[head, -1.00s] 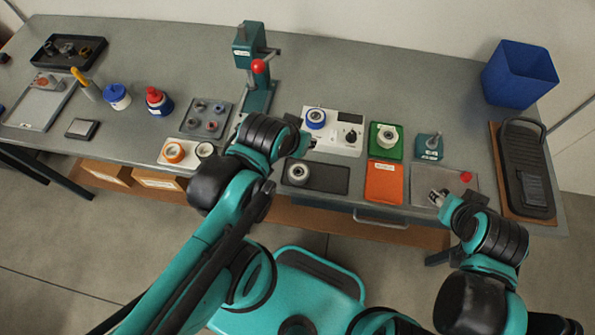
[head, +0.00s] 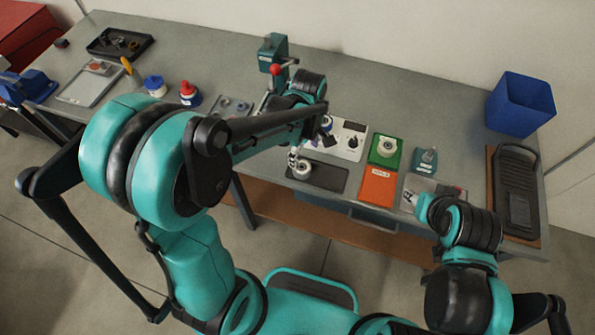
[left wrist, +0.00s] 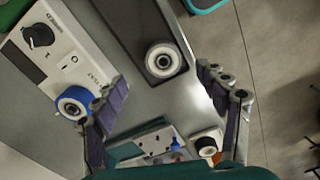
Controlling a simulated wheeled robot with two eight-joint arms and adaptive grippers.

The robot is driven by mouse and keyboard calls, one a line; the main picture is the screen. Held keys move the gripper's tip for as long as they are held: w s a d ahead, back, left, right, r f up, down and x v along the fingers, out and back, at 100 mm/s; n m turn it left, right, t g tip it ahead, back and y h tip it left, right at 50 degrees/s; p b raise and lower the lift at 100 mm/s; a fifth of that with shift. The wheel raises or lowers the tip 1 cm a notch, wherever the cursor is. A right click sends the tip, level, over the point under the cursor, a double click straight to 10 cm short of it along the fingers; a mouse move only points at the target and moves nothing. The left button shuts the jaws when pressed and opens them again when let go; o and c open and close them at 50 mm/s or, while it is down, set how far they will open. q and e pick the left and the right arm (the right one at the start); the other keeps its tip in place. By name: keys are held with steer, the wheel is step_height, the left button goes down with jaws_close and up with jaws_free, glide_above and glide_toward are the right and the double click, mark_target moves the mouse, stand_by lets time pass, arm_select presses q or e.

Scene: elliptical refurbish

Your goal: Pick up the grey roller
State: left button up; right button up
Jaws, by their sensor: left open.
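The grey roller (head: 301,169), a ring with a pale hub, lies on the left part of the black mat (head: 328,178). In the left wrist view the grey roller (left wrist: 164,61) lies on the black mat (left wrist: 134,20), ahead of the gap between my fingers and apart from both. My left gripper (head: 297,157) is open and empty beside the roller; the arm partly hides it in the head view. Its two spread fingers show in the left wrist view (left wrist: 164,88). My right gripper (head: 411,196) is at the grey pad on the right; its jaws are too small to read.
A white device (head: 350,140) with a knob and a blue-rimmed roller (left wrist: 74,102) stands beside the mat. A green tray (head: 376,158), an orange tray (head: 379,187) and a teal fixture (head: 425,161) are to the right. A blue bin (head: 520,104) stands at the back right.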

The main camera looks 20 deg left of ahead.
mark_target(304, 166)
arm_select(q)
steer(key=f, duration=0.2)
steer(key=f+b, duration=0.1)
steer(key=f, duration=0.1)
steer(key=f+b, duration=0.1)
steer(key=f, duration=0.1)
steer(key=shift+s+a, duration=0.1)
steer(key=shift+s, duration=0.15)
steer(key=shift+f, duration=0.5)
steer(key=c, duration=1.3)
